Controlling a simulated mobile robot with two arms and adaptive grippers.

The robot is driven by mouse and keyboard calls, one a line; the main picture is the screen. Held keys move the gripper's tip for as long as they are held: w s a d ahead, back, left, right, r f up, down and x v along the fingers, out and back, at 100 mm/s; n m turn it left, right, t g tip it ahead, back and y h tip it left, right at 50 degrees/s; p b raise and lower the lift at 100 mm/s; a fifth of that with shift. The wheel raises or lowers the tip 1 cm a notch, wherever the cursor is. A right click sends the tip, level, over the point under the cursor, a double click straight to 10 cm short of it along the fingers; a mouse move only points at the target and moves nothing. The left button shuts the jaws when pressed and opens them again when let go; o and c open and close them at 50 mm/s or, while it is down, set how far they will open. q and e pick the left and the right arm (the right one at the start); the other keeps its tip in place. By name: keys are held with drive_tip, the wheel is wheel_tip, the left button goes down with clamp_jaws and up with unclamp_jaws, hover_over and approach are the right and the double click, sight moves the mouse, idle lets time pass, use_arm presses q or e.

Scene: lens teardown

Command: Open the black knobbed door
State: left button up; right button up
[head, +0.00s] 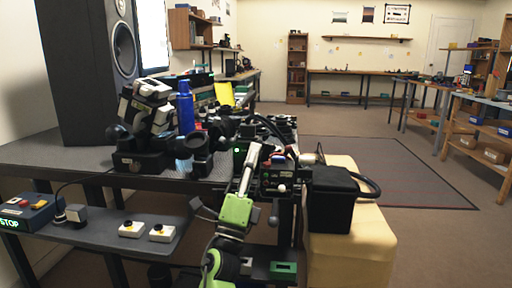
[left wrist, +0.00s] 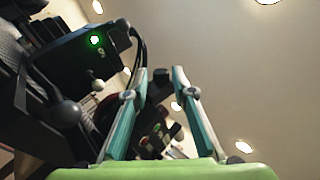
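My left gripper (head: 254,152) reaches up from the lower middle of the head view, its green body below its pale fingers. In the left wrist view its two teal fingers (left wrist: 160,74) stand apart with nothing between them. A black unit with a green light (head: 238,151) is just beyond the fingertips; it also shows in the left wrist view (left wrist: 95,45), left of the fingers. A small pale knob (left wrist: 97,86) and a dark ball-shaped knob (left wrist: 65,113) show below it. I cannot tell which surface is the door, or whether it is open. My right gripper is not in view.
A black box (head: 331,203) stands on a yellow block (head: 373,248) at the right. A blue bottle (head: 185,108) and black-and-white equipment (head: 147,125) crowd the bench at the left. Two button boxes (head: 132,229) sit on a lower shelf. The floor (head: 420,205) at the right is open.

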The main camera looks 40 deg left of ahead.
use_arm(q)
drive_tip(key=v, duration=0.3)
drive_tip(key=shift+s+d+f, duration=0.1)
drive_tip(key=shift+s+f, duration=0.15)
idle(0.4)
